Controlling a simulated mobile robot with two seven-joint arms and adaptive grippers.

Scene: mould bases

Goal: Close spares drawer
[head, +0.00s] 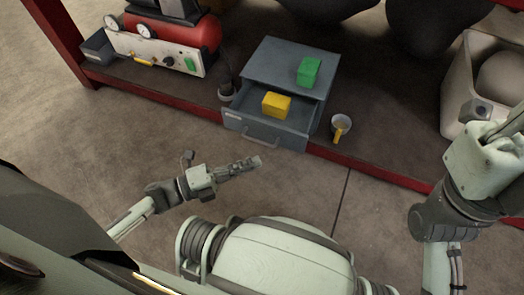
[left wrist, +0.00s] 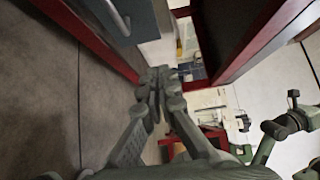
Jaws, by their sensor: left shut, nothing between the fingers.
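The spares drawer (head: 262,131) is a grey drawer that stands pulled out of a small grey cabinet (head: 290,62) in the head view. A yellow block (head: 276,104) sits inside it, and a bar handle (head: 261,138) is on its front. A green block (head: 308,71) sits on the cabinet top. My left gripper (head: 254,162) is shut and empty, in front of the drawer and apart from it. In the left wrist view its fingers (left wrist: 158,85) are together, and a grey piece with a bar (left wrist: 118,18) shows at the top. My right gripper's fingers are not visible in the head view.
The cabinet stands on a low shelf with a red front edge (head: 375,178). A red compressor (head: 190,38) is at the back left, a pale bin (head: 456,85) at the right.

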